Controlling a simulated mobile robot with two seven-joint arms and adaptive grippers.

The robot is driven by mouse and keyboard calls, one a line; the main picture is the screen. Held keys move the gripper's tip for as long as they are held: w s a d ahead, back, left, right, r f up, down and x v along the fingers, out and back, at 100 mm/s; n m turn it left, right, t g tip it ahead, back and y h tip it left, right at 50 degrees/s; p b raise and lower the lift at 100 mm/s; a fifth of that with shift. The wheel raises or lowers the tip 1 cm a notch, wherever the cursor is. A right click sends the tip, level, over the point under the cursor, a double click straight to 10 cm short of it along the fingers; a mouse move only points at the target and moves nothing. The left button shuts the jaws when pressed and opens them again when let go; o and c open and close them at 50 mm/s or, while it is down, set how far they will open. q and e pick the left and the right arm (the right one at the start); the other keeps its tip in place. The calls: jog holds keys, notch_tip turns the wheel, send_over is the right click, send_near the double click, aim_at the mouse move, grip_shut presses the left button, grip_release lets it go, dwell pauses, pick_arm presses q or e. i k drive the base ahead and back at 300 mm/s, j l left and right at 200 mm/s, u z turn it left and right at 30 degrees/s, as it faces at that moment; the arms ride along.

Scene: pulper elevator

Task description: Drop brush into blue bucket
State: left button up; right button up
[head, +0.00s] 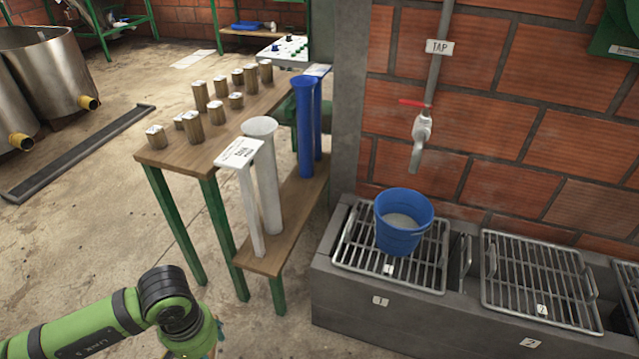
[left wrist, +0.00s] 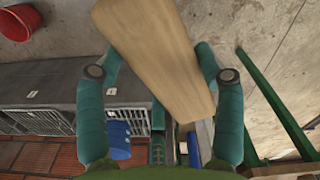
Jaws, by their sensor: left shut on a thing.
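The brush (left wrist: 160,50) shows in the left wrist view as a long pale wooden block; I see no bristles. My left gripper (left wrist: 161,73) has its two teal fingers on either side of the brush and is shut on it. In the head view my left arm enters at the bottom left, and its gripper is below the frame edge. The blue bucket (head: 402,222) stands upright on the left metal grate, under the tap, with something pale inside. A blue shape in the left wrist view (left wrist: 118,139) looks like this bucket. My right gripper is not in view.
A grey trough with metal grates (head: 540,280) runs along the brick wall. A tap (head: 421,130) hangs above the bucket. A wooden table (head: 180,150) with several wooden pegs and a lower shelf with tall tubes (head: 265,175) stands left of the trough. A red bucket (left wrist: 18,20) is on the floor.

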aim_at(398, 250)
jog(key=i+l+z, duration=0.1)
jog(key=i+z, duration=0.15)
jog(key=z, duration=0.2)
jog(key=i+z, duration=0.3)
jog(key=z, duration=0.2)
jog(key=i+z, duration=0.25)
jog(key=z, duration=0.2)
jog(key=i+j+z, duration=0.25)
jog(key=z, duration=0.25)
